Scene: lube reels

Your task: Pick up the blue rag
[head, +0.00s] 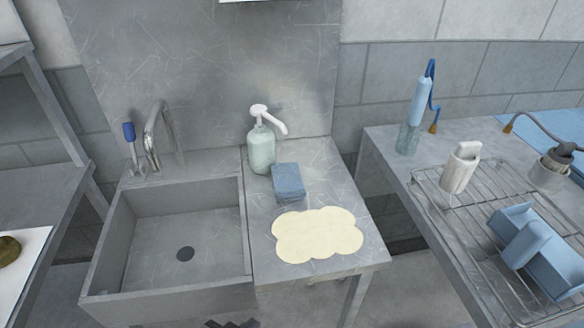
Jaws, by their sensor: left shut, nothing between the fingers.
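A small blue block-like folded item (288,182), which looks like the blue rag, lies on the metal counter beside the sink. It sits just right of a pale green pump bottle (262,150) and behind a cream, cloud-shaped flat piece (316,233). A flat light-blue sheet (548,126) also lies on the right-hand table, cut off by the picture edge. Only the dark tip of my left gripper (232,323) shows at the bottom edge, in front of the sink. It is shut and empty, well apart from the blue item. My right gripper is out of view.
The grey sink (185,235) with a curved tap is left of the counter (338,180). A gap separates the counter from the right table, which holds a wire rack (485,215), a white container (460,168), blue parts (540,250) and a blue tool (418,105).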

